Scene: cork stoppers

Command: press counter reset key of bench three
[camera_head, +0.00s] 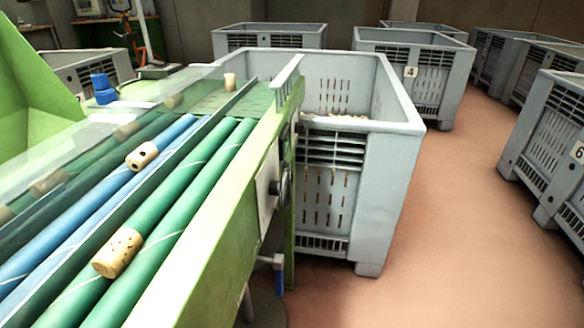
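I cannot make out a counter, a reset key or a bench number three in this view. A green sorting machine (215,262) fills the left side; I cannot tell whether it is bench three. Its side carries a pale plate with a dark round knob (285,187), and a small blue-tipped fitting (278,264) sits lower down. Others lie blurred behind a clear cover. My gripper is not in view.
A large grey crate (385,195) with corks inside stands against the machine's far end. More grey crates stand behind and right, one labelled 4 (428,95), one labelled 6 (555,165). Open reddish floor (460,240) lies between them. A blue object (103,88) sits beyond the machine.

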